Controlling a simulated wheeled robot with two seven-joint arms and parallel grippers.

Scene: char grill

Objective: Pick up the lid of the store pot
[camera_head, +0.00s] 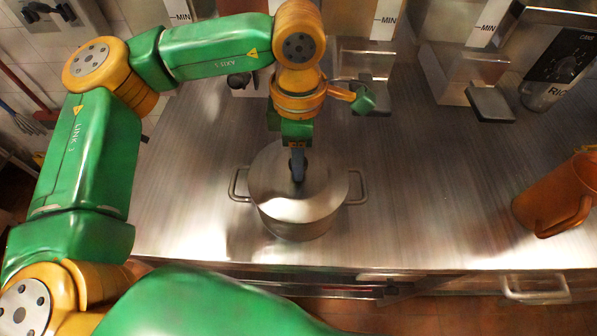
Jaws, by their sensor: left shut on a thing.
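The store pot (298,225) is a steel pot with two side handles on the metal counter, near its front edge. Its steel lid (285,207) lies on top and appears seated on the rim. My left gripper (297,176) points down over the middle of the lid and is shut on the lid's dark knob. The fingers hide most of the knob. My right gripper is not in view.
The steel counter (440,200) is clear around the pot. A copper-coloured pitcher (548,205) stands at the right. Dispensers with dark levers (490,102) line the back. A drawer handle (535,290) juts out at the front right.

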